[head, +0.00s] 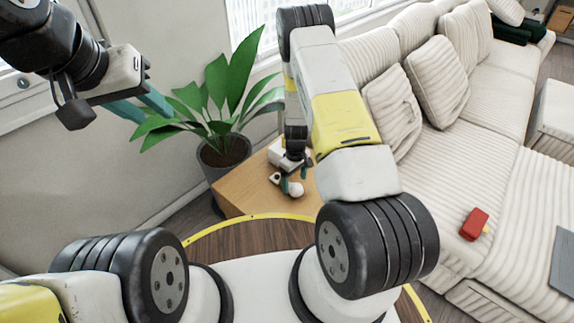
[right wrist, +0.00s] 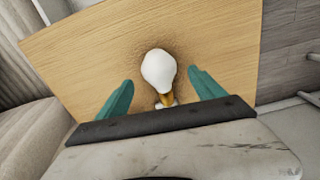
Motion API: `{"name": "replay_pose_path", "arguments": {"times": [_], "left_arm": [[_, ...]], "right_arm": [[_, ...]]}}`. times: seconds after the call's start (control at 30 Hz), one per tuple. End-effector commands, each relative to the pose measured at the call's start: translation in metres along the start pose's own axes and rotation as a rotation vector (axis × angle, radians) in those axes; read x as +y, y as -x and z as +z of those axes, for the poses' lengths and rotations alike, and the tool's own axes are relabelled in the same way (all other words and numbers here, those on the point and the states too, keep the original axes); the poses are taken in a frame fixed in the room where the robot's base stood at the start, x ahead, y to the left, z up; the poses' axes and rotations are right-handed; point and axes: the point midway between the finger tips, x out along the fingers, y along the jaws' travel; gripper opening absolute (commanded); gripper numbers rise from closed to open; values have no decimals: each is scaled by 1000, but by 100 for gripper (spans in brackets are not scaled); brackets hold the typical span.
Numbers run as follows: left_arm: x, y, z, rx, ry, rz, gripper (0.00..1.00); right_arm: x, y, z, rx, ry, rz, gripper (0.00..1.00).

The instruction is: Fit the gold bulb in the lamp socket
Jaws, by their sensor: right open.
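The bulb, with a white globe (right wrist: 158,68) and a gold base (right wrist: 167,99), is over the wooden side table. In the right wrist view it lies between the two teal fingers of my open right gripper (right wrist: 158,88), with a gap on each side. In the head view the white globe (head: 296,189) shows beside my right gripper (head: 290,182), low over the table. A small pale piece touches the gold base; I cannot tell whether it is the lamp socket. My left gripper (head: 143,108) is high at the left, fingers apart and empty.
The wooden table (head: 245,190) stands between a potted plant (head: 225,150) and a striped sofa (head: 470,125). A red object (head: 474,224) lies on the sofa. The plant leaves are close to my left gripper.

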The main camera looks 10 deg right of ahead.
Motion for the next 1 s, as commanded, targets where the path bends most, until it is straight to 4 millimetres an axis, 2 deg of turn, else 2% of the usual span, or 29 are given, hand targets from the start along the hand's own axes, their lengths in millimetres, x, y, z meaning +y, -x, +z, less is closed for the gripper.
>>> {"name": "replay_pose_path", "arguments": {"times": [0.1, 0.2, 0.5, 0.87, 1.0], "left_arm": [[0, 0, 0, 0, 0, 0, 36], [0, 0, 0, 0, 0, 0, 36], [0, 0, 0, 0, 0, 0, 36], [0, 0, 0, 0, 0, 0, 36], [0, 0, 0, 0, 0, 0, 36]], "right_arm": [[0, -20, 1, -2, 0, -2, 78], [0, -31, 1, -1, -1, -2, 78], [0, -34, 0, 1, -1, 0, 76], [0, -34, 0, 0, -1, -1, 7], [0, -34, 0, 0, -1, 0, 6]]}}
